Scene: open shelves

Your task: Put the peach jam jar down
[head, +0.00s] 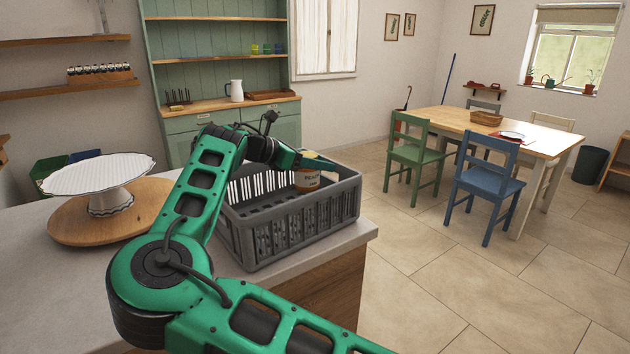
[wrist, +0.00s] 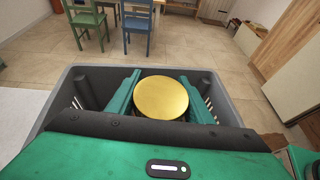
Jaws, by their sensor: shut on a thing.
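The peach jam jar (head: 307,180) has a label and a gold lid (wrist: 161,98). My gripper (head: 305,163) is shut on it, with one green finger on each side of the lid in the wrist view (wrist: 161,95). The jar is upright at the grey plastic crate (head: 300,233), within its rim in both views. The crate stands on the counter near its right edge. The jar's base is hidden, so I cannot tell whether it touches the crate floor.
A white cake stand (head: 98,175) stands on a round wooden board (head: 135,215) to the left on the counter (head: 50,275). Beyond the counter are a dining table (head: 540,143), a green chair (head: 412,150) and a blue chair (head: 488,182).

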